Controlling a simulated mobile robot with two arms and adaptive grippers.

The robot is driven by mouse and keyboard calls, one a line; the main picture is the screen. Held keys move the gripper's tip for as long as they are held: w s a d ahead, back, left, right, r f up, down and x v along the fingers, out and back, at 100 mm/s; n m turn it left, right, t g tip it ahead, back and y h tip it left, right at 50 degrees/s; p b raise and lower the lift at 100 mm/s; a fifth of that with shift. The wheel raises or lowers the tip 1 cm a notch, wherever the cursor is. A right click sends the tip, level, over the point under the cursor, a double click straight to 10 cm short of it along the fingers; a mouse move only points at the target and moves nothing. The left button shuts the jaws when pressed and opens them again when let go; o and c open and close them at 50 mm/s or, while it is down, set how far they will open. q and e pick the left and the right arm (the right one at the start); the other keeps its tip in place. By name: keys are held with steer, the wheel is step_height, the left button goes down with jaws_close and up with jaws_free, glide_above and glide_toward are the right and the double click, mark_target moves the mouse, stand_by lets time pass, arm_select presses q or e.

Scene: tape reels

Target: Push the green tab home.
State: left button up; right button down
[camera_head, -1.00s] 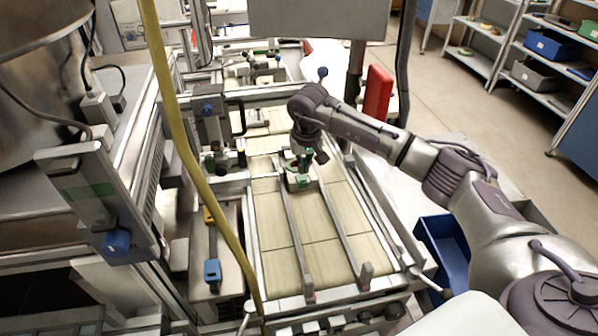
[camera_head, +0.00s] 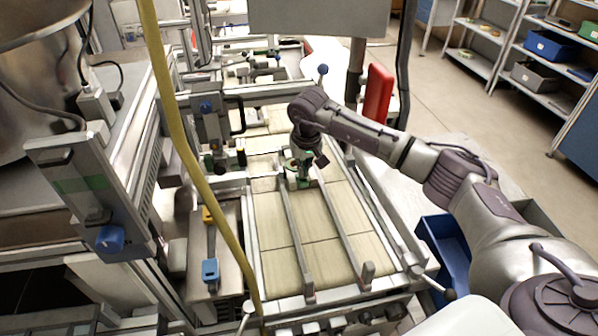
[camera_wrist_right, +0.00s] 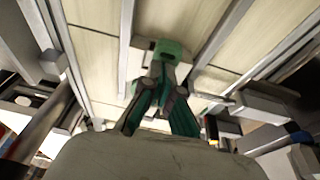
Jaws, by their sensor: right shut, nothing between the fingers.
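The green tab (camera_wrist_right: 170,47) shows in the right wrist view, between two rails and just beyond the fingertips. My right gripper (camera_wrist_right: 166,78) points down at it with its fingers together and nothing between them. The fingertips are at or very near the tab; I cannot tell whether they touch it. In the head view my right gripper (camera_head: 303,174) is over the tiled conveyor bed (camera_head: 325,225), and green shows at its tip, where finger and tab are hard to separate. How far in the tab sits is not clear. My left gripper is not in view.
Two metal rails (camera_head: 291,225) run along the bed toward the front. A yellow hose (camera_head: 185,140) hangs across the left. A red block (camera_head: 378,95) stands behind my right arm, and a blue bin (camera_head: 448,250) sits below it. The bed's front part is clear.

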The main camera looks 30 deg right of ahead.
steer(key=shift+f, duration=0.3)
steer(key=shift+s+f+b, duration=0.15)
steer(key=shift+f+b, duration=0.15)
steer(key=shift+b, duration=1.05)
stand_by(3.7)
steer(key=shift+r, duration=0.1)
stand_by(0.3)
steer(key=shift+r+p, duration=0.45)
steer(key=shift+r, duration=0.15)
steer(key=shift+r+p, duration=1.45)
steer(key=shift+r, duration=1.45)
steer(key=shift+r, duration=0.1)
